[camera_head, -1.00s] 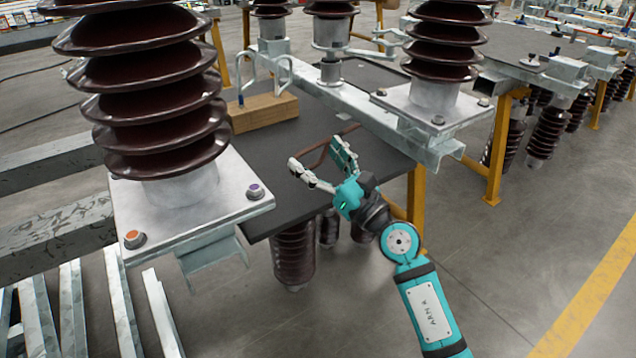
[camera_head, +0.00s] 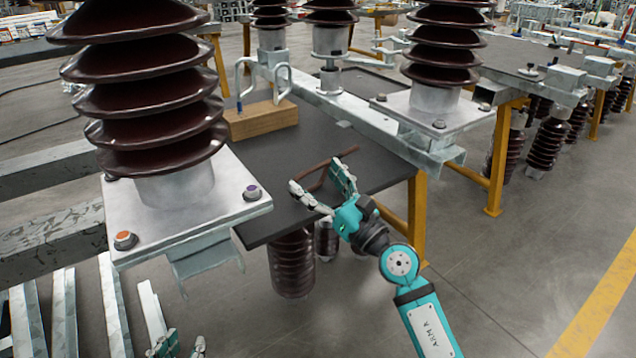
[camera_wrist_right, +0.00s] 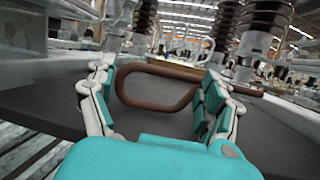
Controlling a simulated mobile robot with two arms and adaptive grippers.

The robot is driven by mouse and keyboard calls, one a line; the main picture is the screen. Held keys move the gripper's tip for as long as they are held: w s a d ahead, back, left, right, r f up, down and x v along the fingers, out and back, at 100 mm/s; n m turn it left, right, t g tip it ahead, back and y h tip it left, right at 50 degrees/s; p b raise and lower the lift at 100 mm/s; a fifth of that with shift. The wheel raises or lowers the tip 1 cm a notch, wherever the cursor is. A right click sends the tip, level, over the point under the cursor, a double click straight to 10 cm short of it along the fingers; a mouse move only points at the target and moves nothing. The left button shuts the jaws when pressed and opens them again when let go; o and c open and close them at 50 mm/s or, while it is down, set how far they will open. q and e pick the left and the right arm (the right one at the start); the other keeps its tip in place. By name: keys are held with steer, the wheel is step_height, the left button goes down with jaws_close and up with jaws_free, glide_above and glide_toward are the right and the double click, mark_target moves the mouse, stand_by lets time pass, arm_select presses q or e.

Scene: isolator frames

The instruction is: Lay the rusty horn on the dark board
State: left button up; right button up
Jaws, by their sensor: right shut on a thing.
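The rusty horn (camera_head: 338,159) is a thin, bent brown rod. My right gripper (camera_head: 318,178) is shut on it, and it sticks out past the fingers to the right. In the right wrist view the horn (camera_wrist_right: 155,104) shows as a rounded loop between the two fingers (camera_wrist_right: 158,95). The dark board (camera_head: 270,160) is the flat dark tabletop under the horn. The horn is over the board's right front part; I cannot tell whether it touches. My left gripper (camera_head: 180,346) shows only partly at the bottom edge, empty as far as visible.
A wooden block (camera_head: 262,120) with two grey metal horns (camera_head: 283,82) stands at the board's back left. A large brown insulator (camera_head: 150,90) on a metal plate stands at the left. A steel beam (camera_head: 370,118) with another insulator (camera_head: 443,45) bounds the board at the right.

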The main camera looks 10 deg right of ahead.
arm_select(q)
steer(key=shift+w+r, duration=0.1)
steer(key=shift+r, duration=0.05)
arm_select(e)
steer(key=o, duration=1.3)
steer(key=shift+c, duration=0.2)
arm_select(q)
steer(key=shift+r, duration=0.15)
